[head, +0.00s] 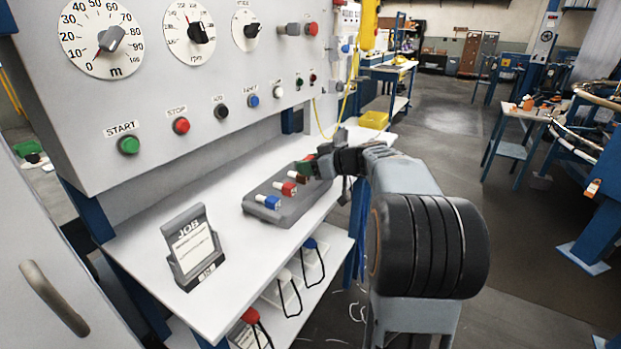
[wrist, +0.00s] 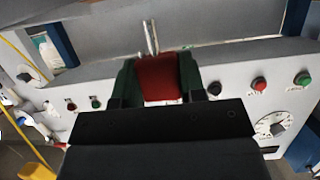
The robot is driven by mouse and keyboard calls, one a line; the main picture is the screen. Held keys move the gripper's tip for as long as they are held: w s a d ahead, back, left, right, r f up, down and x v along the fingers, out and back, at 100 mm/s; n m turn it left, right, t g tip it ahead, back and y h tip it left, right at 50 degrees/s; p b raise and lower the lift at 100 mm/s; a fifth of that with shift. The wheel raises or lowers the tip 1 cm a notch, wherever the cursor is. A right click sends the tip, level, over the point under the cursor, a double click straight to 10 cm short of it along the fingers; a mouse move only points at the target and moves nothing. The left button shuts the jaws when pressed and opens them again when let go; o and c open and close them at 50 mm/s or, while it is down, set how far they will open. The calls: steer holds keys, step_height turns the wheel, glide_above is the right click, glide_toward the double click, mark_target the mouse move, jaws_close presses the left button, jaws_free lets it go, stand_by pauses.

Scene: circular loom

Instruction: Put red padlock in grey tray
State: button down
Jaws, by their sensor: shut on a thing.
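My gripper (head: 308,165) is at the far end of the workbench, by the far end of a grey tray (head: 262,212). In the wrist view its green fingers are shut on a red padlock (wrist: 157,78), with the metal shackle pointing away from the gripper. In the head view the held padlock is mostly hidden by the fingers. The tray holds a blue padlock (head: 270,202) and a red padlock (head: 287,189) in a row, with another red one partly seen behind. I cannot tell whether the held padlock touches the tray.
A grey control panel (head: 200,95) with dials and buttons rises behind the white bench (head: 180,255). A job card stand (head: 192,247) is at the near left. A yellow bin (head: 373,120) lies beyond my gripper. The bench between stand and tray is clear.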

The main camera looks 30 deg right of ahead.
steer(key=shift+w+d+f, duration=0.3)
steer(key=shift+w+f, duration=0.15)
steer(key=shift+f, duration=0.2)
steer(key=shift+w+d+f, duration=0.1)
steer(key=shift+f, duration=0.8)
steer(key=shift+w+d+f, duration=0.1)
steer(key=shift+f, duration=0.75)
steer(key=shift+f+b, duration=0.2)
steer(key=shift+b, duration=0.4)
steer(key=c, duration=0.7)
jaws_free()
steer(key=shift+r+p, duration=0.25)
steer(key=shift+p, duration=0.05)
steer(key=shift+s+r, duration=0.1)
steer(key=shift+s, duration=0.05)
steer(key=v, duration=1.1)
steer(key=shift+s+d, duration=0.15)
steer(key=shift+s, duration=0.1)
